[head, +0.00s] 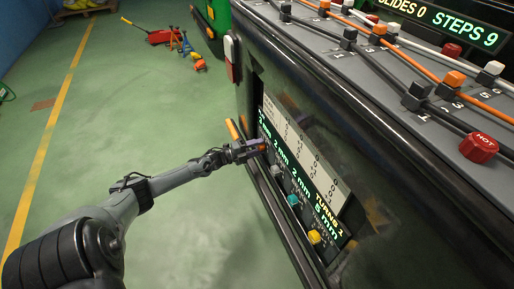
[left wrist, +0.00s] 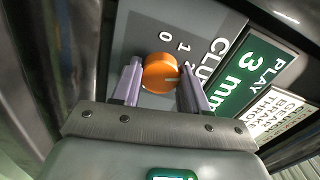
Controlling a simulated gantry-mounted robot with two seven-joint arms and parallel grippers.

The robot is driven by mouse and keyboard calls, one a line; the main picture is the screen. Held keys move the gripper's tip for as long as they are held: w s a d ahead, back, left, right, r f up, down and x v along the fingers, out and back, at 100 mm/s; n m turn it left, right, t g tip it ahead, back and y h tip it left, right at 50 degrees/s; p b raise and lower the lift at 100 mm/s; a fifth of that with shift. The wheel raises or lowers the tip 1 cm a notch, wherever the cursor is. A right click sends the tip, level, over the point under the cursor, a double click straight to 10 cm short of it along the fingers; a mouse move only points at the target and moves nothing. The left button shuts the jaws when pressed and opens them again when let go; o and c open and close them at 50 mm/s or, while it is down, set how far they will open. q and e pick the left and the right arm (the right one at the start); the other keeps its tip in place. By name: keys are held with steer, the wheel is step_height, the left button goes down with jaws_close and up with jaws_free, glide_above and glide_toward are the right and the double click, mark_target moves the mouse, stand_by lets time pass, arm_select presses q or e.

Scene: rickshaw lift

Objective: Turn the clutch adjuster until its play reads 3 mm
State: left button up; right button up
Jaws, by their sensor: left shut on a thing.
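The clutch adjuster is an orange knob (left wrist: 160,72) with a pale pointer line, below the lettering "CLU" and beside scale figures 0 and 1. Its green play display (left wrist: 243,75) reads 3 mm in the left wrist view. My left gripper (left wrist: 161,86) has one finger on each side of the knob and is shut on it. In the head view my left gripper (head: 258,147) reaches the upper end of the side panel, hiding most of the knob. My right gripper is not in view.
Along the panel are a teal knob (head: 293,200) and a yellow knob (head: 314,236); other readouts show 2 mm, 2 mm and 5 mm, and "TURNS 1". A console with cables and a red HOT plug (head: 479,148) stands above. The green floor at left is open.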

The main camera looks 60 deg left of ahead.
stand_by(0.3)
arm_select(q)
steer(key=o, duration=1.1)
steer(key=shift+c, duration=0.2)
steer(key=shift+s, duration=0.15)
steer(key=s+a+p, duration=0.2)
steer(key=s+p, duration=0.3)
steer(key=s, duration=0.5)
steer(key=shift+s, duration=0.2)
